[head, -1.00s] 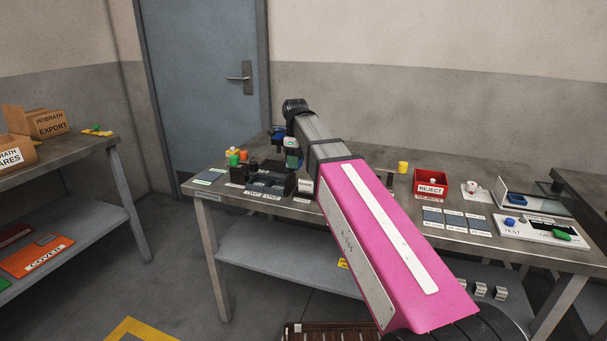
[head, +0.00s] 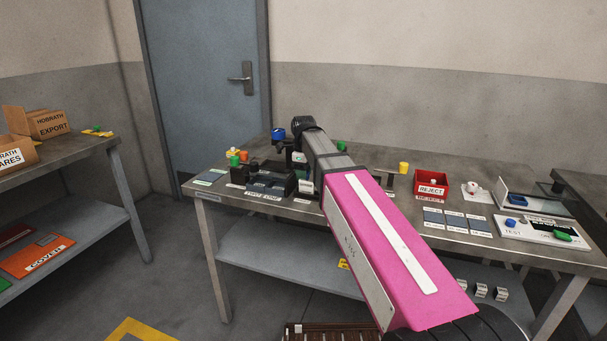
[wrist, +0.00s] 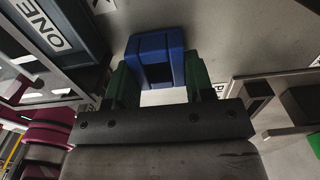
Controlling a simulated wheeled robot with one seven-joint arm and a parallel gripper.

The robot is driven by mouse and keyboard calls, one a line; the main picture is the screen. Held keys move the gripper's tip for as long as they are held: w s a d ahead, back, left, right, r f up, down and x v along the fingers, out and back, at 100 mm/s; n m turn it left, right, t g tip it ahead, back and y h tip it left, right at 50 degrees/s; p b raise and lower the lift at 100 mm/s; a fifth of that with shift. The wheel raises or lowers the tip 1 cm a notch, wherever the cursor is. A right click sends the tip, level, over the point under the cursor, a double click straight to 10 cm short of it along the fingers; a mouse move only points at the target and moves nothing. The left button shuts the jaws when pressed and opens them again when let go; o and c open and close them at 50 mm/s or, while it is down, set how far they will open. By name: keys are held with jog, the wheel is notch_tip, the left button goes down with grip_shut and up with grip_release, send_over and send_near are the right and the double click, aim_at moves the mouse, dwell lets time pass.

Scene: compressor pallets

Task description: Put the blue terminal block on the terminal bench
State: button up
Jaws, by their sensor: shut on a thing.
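My gripper (wrist: 160,82) has green fingers on both sides of the blue terminal block (wrist: 154,45) in the wrist view and is shut on it. The block has a squared notch facing the gripper. A grey bench surface shows behind it. In the head view my arm reaches over the long grey metal bench (head: 330,210), with its end near the back left part. The fingers and the held block are hard to make out there. I cannot read a name on this bench.
A dark fixture (head: 268,178) and small coloured parts (head: 236,160) stand at the bench's left. A yellow cylinder (head: 403,168), a red REJECT bin (head: 432,184) and a TEST panel (head: 538,230) are to the right. Another bench (head: 90,150) with boxes is at far left.

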jog(key=o, duration=0.6)
jog(key=shift+f, duration=0.1)
notch_tip(320, 180, up, 12)
jog(key=shift+r, duration=0.15)
jog(key=shift+s, duration=0.15)
dwell(0.3)
